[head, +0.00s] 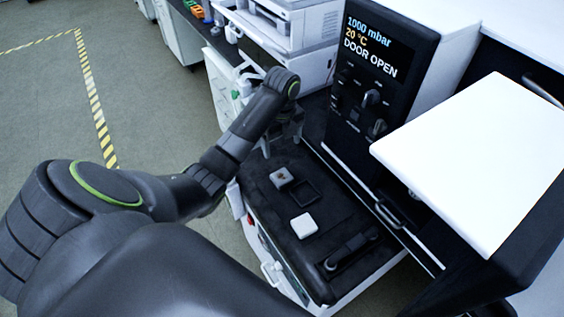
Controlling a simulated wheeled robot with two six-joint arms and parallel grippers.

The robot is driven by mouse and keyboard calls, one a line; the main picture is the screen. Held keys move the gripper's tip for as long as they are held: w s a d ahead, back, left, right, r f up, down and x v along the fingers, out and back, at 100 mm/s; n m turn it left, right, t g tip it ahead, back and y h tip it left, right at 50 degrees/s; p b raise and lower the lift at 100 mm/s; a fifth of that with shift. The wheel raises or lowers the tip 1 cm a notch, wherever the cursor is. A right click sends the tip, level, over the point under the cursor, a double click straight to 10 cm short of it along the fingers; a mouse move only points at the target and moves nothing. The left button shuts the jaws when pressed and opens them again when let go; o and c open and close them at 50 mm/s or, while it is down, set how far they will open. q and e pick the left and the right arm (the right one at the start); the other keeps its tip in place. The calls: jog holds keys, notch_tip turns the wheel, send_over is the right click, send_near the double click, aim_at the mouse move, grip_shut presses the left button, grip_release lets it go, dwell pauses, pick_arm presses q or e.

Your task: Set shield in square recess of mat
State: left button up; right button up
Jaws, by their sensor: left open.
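A dark mat (262,200) covers the bench top in front of the instrument. A black square outline (305,192), which looks like the square recess, lies on it. A small grey square piece with a reddish-brown mark (281,178) sits just left of the outline. A plain white square piece (303,225) lies nearer to me, below the outline. I cannot tell for sure which piece is the shield. My left gripper (282,146) is open, beyond the pieces near the far end of the mat, with its fingers pointing down. Nothing shows between its fingers. My right gripper is out of view.
A black bar-shaped item (350,252) lies at the mat's near right. The instrument (375,75) reading "DOOR OPEN" stands along the right side, with a white panel (480,160) jutting out. White equipment (290,45) stands behind. Bare mat lies left of the pieces.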

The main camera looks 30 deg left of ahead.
pick_arm(q)
jog(key=b, duration=0.9)
send_over(282, 176)
notch_tip(282, 176, down, 10)
jog(key=shift+s+d+f, duration=0.1)
jog(key=shift+f, duration=2.55)
jog(key=shift+c, duration=0.4)
jog(key=shift+r, duration=0.1)
jog(key=c, duration=1.2)
notch_tip(282, 176, up, 5)
jog(key=shift+f, duration=0.1)
notch_tip(282, 176, up, 4)
jog(key=p, duration=0.3)
jog(key=shift+r+p, duration=0.65)
jog(key=shift+p, duration=0.15)
